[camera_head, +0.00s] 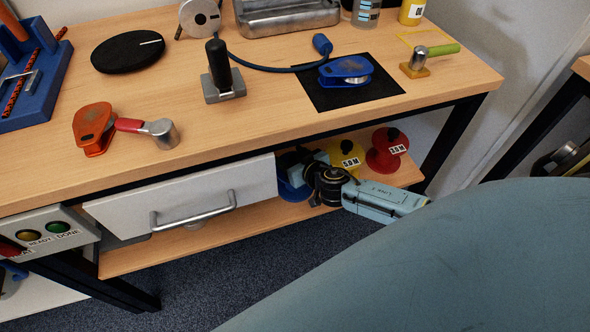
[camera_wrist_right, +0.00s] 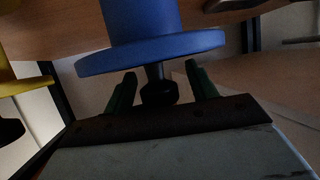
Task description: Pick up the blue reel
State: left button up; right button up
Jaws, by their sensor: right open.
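The blue reel (camera_head: 290,188) sits on the lower shelf beside the drawer, partly hidden by my right gripper (camera_head: 311,174) in the head view. In the right wrist view, the blue reel (camera_wrist_right: 150,52) fills the upper middle, with its wide flange facing the gripper. Its dark knob (camera_wrist_right: 158,93) lies between the two fingers of my open right gripper (camera_wrist_right: 161,86). Gaps show on both sides of the knob, so the fingers look apart from it. My left gripper is not in view.
A yellow reel (camera_head: 346,160) and a red reel (camera_head: 383,160) stand right of the blue one. The white drawer (camera_head: 185,196) borders it on the left. The wooden tabletop (camera_head: 270,130) overhangs the shelf. A black table leg (camera_head: 450,135) stands farther right.

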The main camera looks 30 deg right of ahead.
grip_shut()
dwell(0.3)
jog(key=shift+r, duration=0.2)
